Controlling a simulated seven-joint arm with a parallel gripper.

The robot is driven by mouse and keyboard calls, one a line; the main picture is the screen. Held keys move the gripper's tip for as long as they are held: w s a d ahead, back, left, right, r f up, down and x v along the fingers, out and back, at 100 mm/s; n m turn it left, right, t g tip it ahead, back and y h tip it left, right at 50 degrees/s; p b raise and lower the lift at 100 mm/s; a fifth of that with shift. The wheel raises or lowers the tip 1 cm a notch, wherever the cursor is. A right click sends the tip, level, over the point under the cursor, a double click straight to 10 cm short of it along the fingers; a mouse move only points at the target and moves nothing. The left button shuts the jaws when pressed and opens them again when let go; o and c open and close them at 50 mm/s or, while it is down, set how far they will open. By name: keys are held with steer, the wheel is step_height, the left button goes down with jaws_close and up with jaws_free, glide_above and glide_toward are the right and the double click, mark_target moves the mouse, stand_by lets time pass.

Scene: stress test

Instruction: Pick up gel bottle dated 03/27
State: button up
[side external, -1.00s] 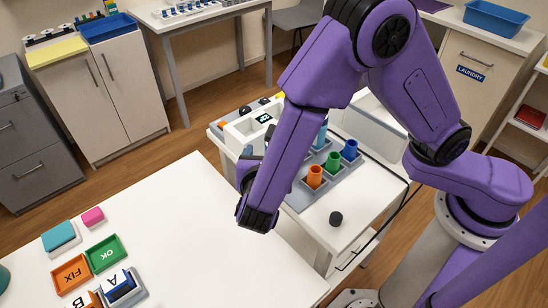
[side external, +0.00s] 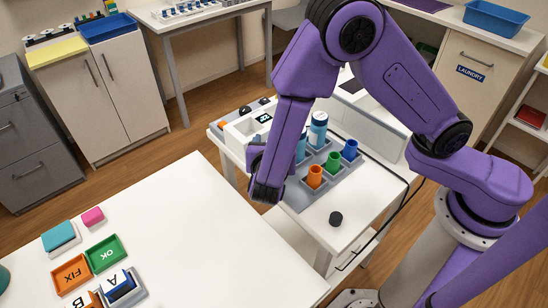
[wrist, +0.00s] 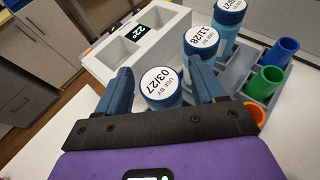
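The gel bottle dated 03/27 (wrist: 162,84) is blue with a white round lid label, seen from above in the wrist view. My gripper (wrist: 160,70) is open, with one dark blue finger on each side of this bottle and small gaps showing. A bottle dated 11/28 (wrist: 202,41) stands just beyond the right finger. Another bottle (wrist: 229,14), its label ending in 27, stands farther back. In the side view, my arm hides the gripper's fingers and the 03/27 bottle; one blue bottle (side external: 317,130) shows clearly in the rack.
The grey rack (side external: 293,196) also holds orange (side external: 315,176), green (side external: 334,161) and blue (side external: 349,149) cups. A white device with a "22°" display (wrist: 139,32) stands left of the bottles. A black knob-like piece (side external: 336,218) sits on the cart's front.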

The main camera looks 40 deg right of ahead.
steer(key=c, duration=0.9)
steer(key=shift+r, duration=0.1)
